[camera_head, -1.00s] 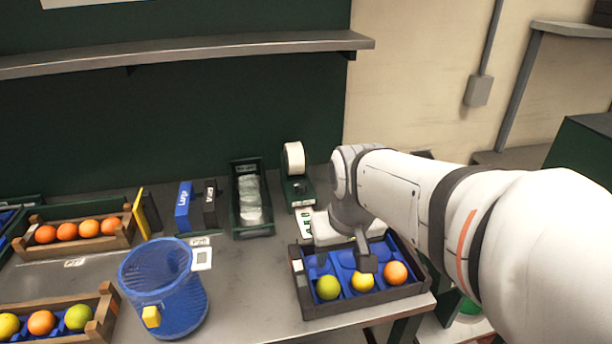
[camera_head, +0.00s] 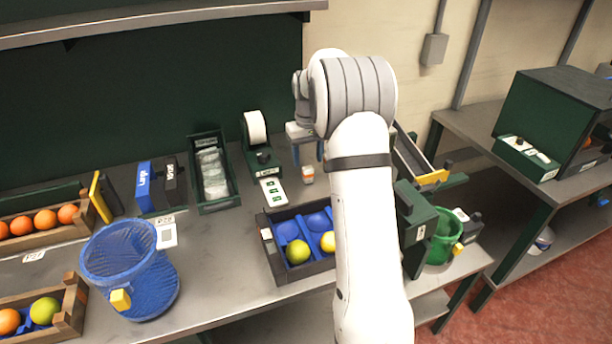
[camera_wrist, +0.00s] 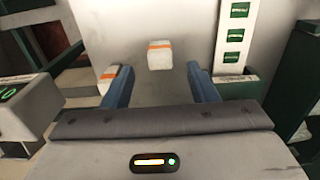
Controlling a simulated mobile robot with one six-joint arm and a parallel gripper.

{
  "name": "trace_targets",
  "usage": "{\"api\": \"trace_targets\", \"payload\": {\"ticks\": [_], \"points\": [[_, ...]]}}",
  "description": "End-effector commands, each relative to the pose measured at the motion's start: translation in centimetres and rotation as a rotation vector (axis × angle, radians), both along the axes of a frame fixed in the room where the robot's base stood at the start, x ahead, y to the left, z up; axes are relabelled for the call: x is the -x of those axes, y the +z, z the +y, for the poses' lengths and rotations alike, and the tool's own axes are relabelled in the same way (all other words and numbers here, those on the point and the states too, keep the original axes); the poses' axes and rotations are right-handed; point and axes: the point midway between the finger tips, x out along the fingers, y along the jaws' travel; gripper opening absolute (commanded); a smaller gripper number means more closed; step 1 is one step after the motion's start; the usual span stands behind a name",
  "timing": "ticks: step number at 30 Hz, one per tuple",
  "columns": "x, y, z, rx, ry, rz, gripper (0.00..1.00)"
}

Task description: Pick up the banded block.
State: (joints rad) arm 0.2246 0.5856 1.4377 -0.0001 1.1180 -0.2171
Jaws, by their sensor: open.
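The banded block is a small white block with an orange band. In the wrist view the banded block (camera_wrist: 159,56) stands on the grey bench, roughly centred between the fingers' lines and just beyond their tips. In the head view the block (camera_head: 307,175) is right of the white label strip, below my gripper (camera_head: 308,159). My gripper's blue fingers (camera_wrist: 160,69) are open and apart, with nothing between them. A second pale piece with an orange band (camera_wrist: 108,78) shows at the left finger, partly hidden by it.
A dark tray (camera_head: 287,277) with blue cups and fruit stands in front of the block. A label printer (camera_head: 263,160) with its white strip (camera_head: 273,191) is close on the left. A blue basket (camera_head: 128,270) is farther left. My arm hides part of the bench's right side.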

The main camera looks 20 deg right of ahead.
Motion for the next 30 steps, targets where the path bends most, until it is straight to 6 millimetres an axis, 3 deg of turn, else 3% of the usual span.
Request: {"api": "trace_targets", "payload": {"ticks": [15,24,30], "points": [[0.0,-6.6,0.1,-0.001,0.002,0.002,0.53],[0.0,-7.2,0.1,0.000,0.002,0.000,0.53],[0.0,-7.1,0.1,0.000,0.003,0.000,0.36]]}}
